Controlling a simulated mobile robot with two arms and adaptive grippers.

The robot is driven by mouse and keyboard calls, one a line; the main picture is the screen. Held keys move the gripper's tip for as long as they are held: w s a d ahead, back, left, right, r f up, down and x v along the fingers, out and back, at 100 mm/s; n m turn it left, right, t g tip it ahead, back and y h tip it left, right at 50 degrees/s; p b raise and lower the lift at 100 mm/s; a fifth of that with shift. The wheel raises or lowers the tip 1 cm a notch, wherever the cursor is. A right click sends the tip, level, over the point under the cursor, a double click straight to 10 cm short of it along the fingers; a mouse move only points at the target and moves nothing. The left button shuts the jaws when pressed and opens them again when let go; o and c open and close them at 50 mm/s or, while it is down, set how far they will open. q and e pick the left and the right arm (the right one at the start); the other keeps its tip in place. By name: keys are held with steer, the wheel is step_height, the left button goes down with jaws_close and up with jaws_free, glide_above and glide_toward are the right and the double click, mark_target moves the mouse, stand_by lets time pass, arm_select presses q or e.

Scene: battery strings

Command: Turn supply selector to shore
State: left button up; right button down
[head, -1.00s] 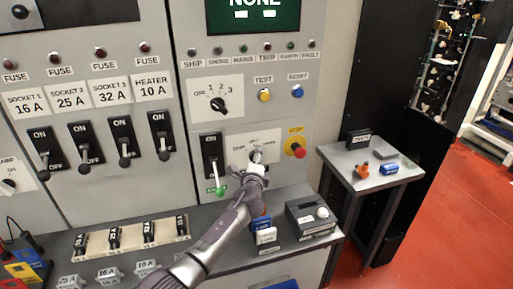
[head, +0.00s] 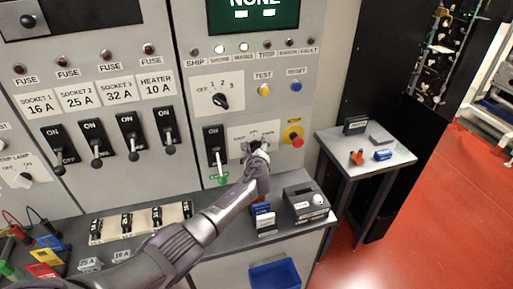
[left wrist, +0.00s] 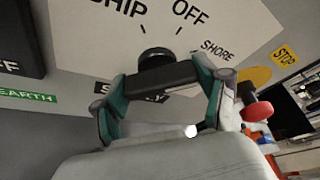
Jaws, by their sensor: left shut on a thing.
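The supply selector is a black knob with a bar handle (left wrist: 160,77) on a white plate (left wrist: 120,35) marked SHIP, OFF and SHORE. In the left wrist view the bar lies nearly level, its right end toward the SHORE side. My left gripper (left wrist: 163,100) is shut on the bar, one green-grey finger at each end. In the head view my left gripper (head: 256,153) is at the selector plate (head: 238,132) and hides much of the knob. The SHORE lamp (head: 220,49) and the MAINS lamp (head: 244,46) look white and bright. My right gripper is not in view.
A red stop button (head: 297,142) sits close right of the selector, and a black lever switch (head: 215,150) close left. Below, a bench holds a grey box (head: 305,205) and blue-and-white blocks (head: 264,217). A side table (head: 345,150) stands at right.

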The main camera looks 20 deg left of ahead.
arm_select(q)
steer(key=shift+f, duration=0.15)
steer(key=o, duration=1.2)
steer(key=shift+c, duration=0.2)
steer(key=v, duration=1.2)
